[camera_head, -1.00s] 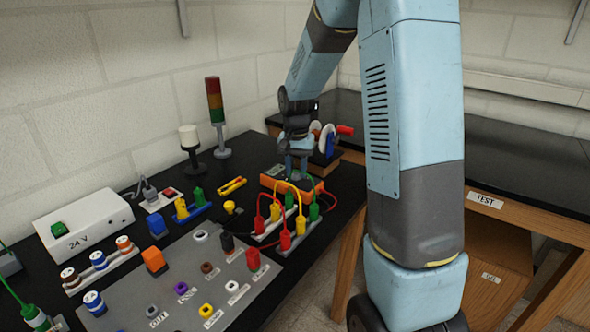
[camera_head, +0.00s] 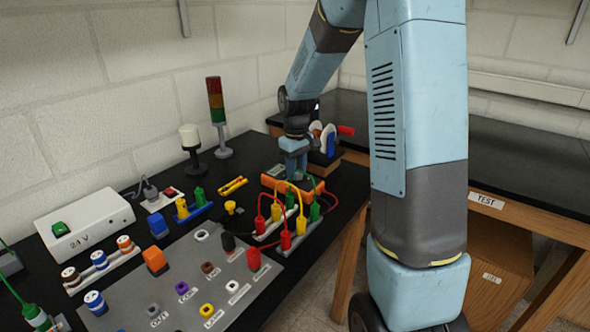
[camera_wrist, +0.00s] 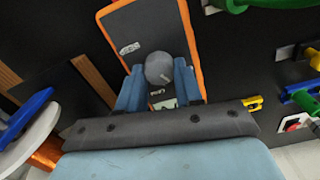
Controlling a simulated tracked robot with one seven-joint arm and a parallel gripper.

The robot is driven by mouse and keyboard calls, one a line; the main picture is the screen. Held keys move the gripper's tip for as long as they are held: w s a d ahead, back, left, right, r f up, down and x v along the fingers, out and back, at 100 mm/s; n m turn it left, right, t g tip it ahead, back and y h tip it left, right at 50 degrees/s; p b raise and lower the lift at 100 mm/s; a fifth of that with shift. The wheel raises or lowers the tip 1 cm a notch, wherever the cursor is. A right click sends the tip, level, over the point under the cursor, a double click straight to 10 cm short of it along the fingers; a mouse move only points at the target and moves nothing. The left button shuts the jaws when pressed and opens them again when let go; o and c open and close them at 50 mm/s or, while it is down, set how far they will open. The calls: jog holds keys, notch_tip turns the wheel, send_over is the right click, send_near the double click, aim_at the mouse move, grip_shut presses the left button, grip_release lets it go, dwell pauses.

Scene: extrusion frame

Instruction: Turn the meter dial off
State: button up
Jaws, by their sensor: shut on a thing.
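The meter is an orange-edged box with a dark grey face (camera_wrist: 150,35); in the head view its orange side (camera_head: 270,182) shows at the back of the bench. Its round grey dial (camera_wrist: 165,70) sits between the two blue fingers of my gripper (camera_wrist: 160,88) in the wrist view. The gripper is shut on the dial from both sides. A small pale mark shows on the dial's lower edge. In the head view my gripper (camera_head: 293,165) points down onto the meter, and the dial is hidden there.
Red, yellow and green plugs with leads (camera_head: 285,240) stand just in front of the meter. A stack light (camera_head: 216,110) and a white-topped lamp (camera_head: 190,140) stand to the left. A blue and white reel-like thing (camera_head: 327,140) is close behind right.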

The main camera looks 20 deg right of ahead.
jog(key=n, duration=0.6)
dwell(0.6)
jog(key=o, duration=1)
jog(key=shift+o, duration=0.2)
jog(key=shift+r, duration=0.1)
notch_tip(320, 180, up, 14)
jog(key=shift+f, duration=0.25)
jog(key=shift+s, duration=0.1)
